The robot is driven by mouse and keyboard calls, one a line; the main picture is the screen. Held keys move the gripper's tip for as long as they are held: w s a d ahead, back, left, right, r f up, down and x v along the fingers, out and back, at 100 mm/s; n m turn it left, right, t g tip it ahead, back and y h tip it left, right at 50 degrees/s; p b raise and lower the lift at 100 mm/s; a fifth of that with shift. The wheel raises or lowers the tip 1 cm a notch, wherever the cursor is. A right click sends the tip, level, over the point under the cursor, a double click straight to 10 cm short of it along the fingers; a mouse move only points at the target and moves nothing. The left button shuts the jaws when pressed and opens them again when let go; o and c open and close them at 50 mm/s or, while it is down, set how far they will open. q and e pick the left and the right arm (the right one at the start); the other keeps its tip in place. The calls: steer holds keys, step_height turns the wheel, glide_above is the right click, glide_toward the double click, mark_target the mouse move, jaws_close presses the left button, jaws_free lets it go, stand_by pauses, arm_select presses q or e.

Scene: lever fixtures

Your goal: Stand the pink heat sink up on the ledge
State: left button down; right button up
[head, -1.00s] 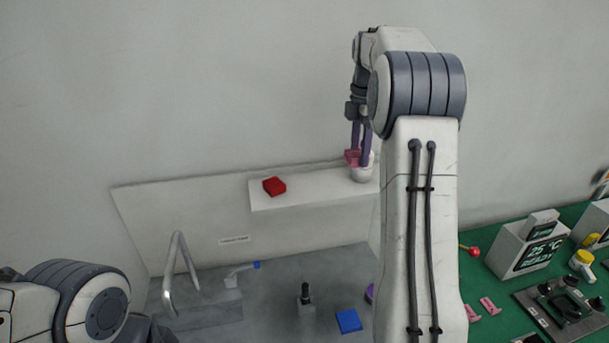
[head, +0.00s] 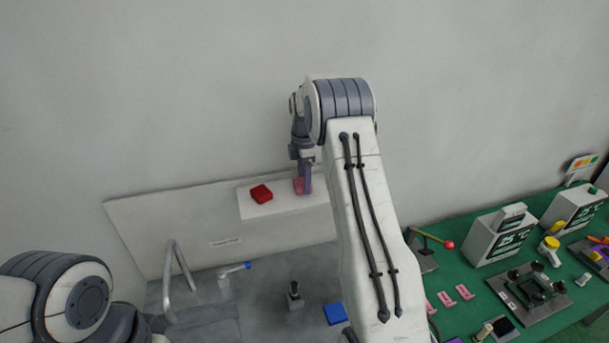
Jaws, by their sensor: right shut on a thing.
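The pink heat sink (head: 298,187) is between the fingers of my right gripper (head: 304,188), which is shut on it. Gripper and heat sink are over the white ledge (head: 285,208), right of the red block. The fingers hide part of the heat sink, so I cannot tell whether it touches the ledge or is upright. My right forearm covers the ledge's right end. My left arm shows at the lower left, but its gripper is not in view.
A red block (head: 261,194) lies on the ledge's left part. The green table (head: 468,262) at right holds several fixtures and pink pieces (head: 446,299).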

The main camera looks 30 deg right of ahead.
steer(key=shift+f, duration=0.15)
steer(key=o, duration=1.4)
steer(key=shift+c, duration=0.2)
